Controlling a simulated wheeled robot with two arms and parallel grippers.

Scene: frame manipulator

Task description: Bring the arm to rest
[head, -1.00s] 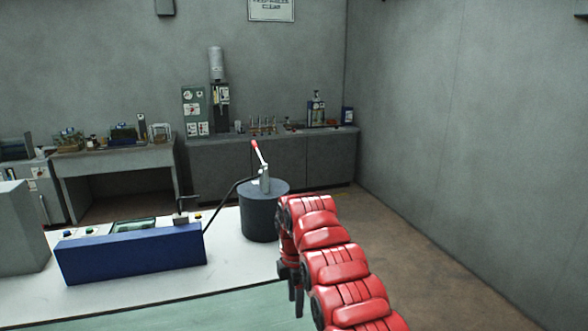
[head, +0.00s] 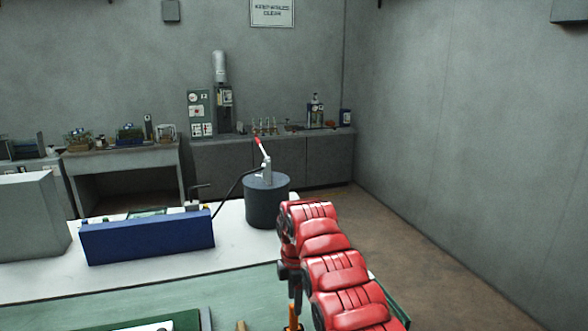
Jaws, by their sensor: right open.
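My right arm, red and segmented, reaches in from the bottom right. My right gripper (head: 294,290) hangs dark and small at its far end, above the near edge of the table (head: 240,285). It is open, and I see nothing between its fingers. An orange-tipped thing (head: 294,318) shows just below it at the bottom edge; I cannot tell whether they touch. My left gripper is out of view.
A blue box-like panel (head: 150,238) and a dark cylinder (head: 267,203) with a red-handled lever (head: 262,148) stand on the table. A grey box (head: 28,215) is at the left. A green tray (head: 180,320) lies at the bottom. Benches line the back wall.

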